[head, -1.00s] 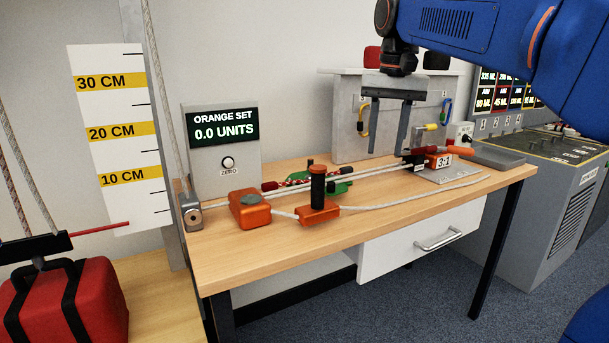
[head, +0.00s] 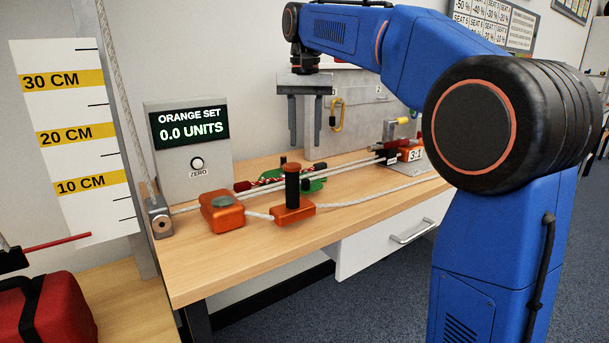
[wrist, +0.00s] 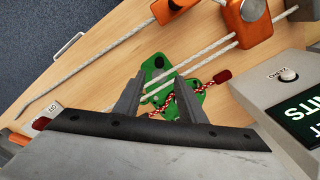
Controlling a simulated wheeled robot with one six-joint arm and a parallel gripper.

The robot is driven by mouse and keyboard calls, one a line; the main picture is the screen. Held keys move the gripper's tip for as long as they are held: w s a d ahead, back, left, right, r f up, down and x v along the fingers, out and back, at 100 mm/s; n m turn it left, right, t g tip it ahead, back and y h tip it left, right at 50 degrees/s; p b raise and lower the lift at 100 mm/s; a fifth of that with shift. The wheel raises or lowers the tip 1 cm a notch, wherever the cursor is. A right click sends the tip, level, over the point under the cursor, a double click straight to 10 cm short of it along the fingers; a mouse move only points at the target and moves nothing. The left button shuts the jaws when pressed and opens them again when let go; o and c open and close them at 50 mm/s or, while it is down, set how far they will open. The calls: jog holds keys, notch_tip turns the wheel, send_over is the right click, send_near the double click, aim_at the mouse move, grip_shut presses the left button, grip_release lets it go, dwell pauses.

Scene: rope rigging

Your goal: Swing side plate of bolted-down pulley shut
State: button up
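A green piece (head: 316,186) lies on the wooden bench behind the black-handled orange device. It looks like the pulley, with green parts spread apart. In the wrist view, one green plate (wrist: 157,66) shows beyond my fingertips and another green part (wrist: 190,128) lies partly behind the right finger. I cannot clearly tell which part is the side plate or where its bolt sits. Pale ropes (wrist: 192,68) run across the green parts. My gripper (head: 303,146) is open and empty, pointing down above the back of the bench. It also shows in the wrist view (wrist: 157,76), apart from the green parts.
An orange block (head: 222,213) and an orange device with a black handle (head: 292,210) stand in front. A red-and-white cord (wrist: 182,105) lies by the green parts. The display box (head: 190,150) stands left, the 3:1 plate (head: 416,156) right.

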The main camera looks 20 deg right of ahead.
aim_at(306, 180)
notch_tip(306, 180, down, 11)
jog(key=shift+f, duration=0.1)
dwell(0.3)
grip_shut()
